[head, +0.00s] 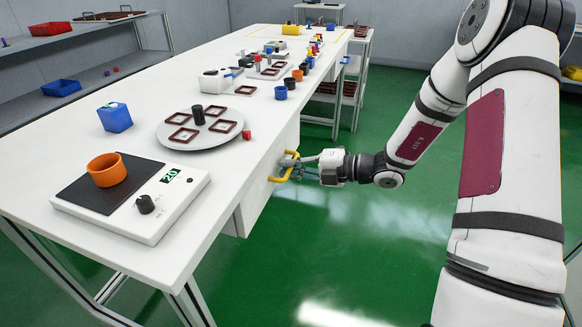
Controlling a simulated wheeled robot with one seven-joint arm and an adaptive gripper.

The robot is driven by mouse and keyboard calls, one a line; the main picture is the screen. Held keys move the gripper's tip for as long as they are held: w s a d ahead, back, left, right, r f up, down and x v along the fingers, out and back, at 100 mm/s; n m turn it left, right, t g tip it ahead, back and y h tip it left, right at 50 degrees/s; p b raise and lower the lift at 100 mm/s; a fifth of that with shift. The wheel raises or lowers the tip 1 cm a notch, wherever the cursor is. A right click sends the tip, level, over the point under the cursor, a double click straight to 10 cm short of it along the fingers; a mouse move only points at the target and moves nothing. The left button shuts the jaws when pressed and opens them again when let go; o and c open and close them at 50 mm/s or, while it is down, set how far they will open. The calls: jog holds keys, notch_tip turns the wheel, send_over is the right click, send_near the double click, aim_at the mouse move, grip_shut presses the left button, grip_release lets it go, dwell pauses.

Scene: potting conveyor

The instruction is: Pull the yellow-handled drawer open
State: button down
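The yellow handle (283,172) sits on the front of a white drawer (257,190) under the near right edge of the long white table. The drawer front looks about flush with the table edge. My gripper (287,165) is at the handle, reaching in from the right. Its fingers overlap the handle, one above and one below its upper part. At this size I cannot tell whether they are closed on it. The inside of the drawer is hidden.
A white scale (180,197) with an orange pot (106,170), a blue box (115,117) and a round turntable (168,135) stand on the table above. Green floor (330,235) is clear below my gripper.

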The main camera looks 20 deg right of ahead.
jog(key=f+p+v, duration=0.2)
jog(key=p+v, duration=0.3)
jog(key=v, duration=0.8)
jog(key=d+f+p+v, duration=0.1)
jog(key=f+p+v, duration=0.2)
jog(key=v, duration=0.9)
jog(key=shift+s+d+p, duration=0.3)
jog(key=shift+s+p, duration=0.3)
jog(key=shift+p, duration=0.3)
jog(key=shift+f, duration=0.15)
jog(key=c, duration=1.7)
grip_release()
jog(key=v, duration=1.2)
